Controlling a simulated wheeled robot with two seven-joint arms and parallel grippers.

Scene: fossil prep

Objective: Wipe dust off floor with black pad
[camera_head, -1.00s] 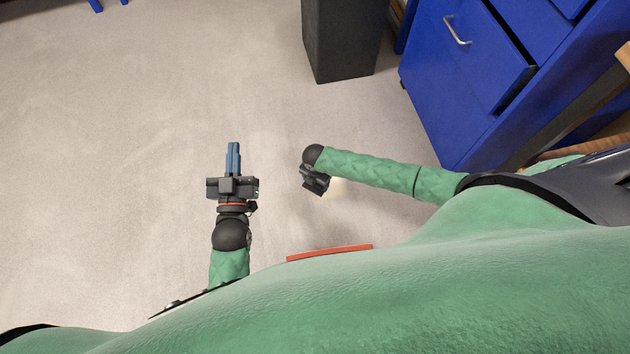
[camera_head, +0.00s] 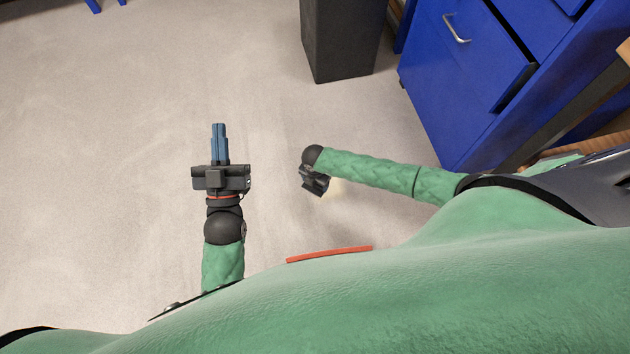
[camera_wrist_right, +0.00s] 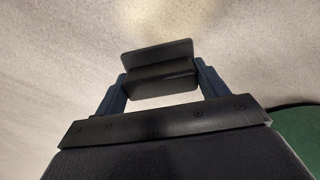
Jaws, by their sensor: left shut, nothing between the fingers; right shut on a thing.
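The black pad (camera_wrist_right: 157,62) shows in the right wrist view, a dark block with a flat plate and a thicker grip part. My right gripper (camera_wrist_right: 160,82) is shut on it, one blue finger at each end. The pad is over the pale floor; I cannot tell whether it touches. In the head view my right gripper (camera_head: 314,184) points down and its fingers and the pad are hidden under the wrist. My left gripper (camera_head: 219,126) is shut and empty, its blue fingers together over the floor (camera_head: 130,130). Faint lighter, uneven patches show on the floor; dust is hard to make out.
A dark grey box-like stand (camera_head: 343,45) is on the floor at the top. A blue drawer cabinet (camera_head: 450,100) with a slightly open drawer is at the upper right. Blue legs (camera_head: 93,5) show at the top left. The floor at left and middle is clear.

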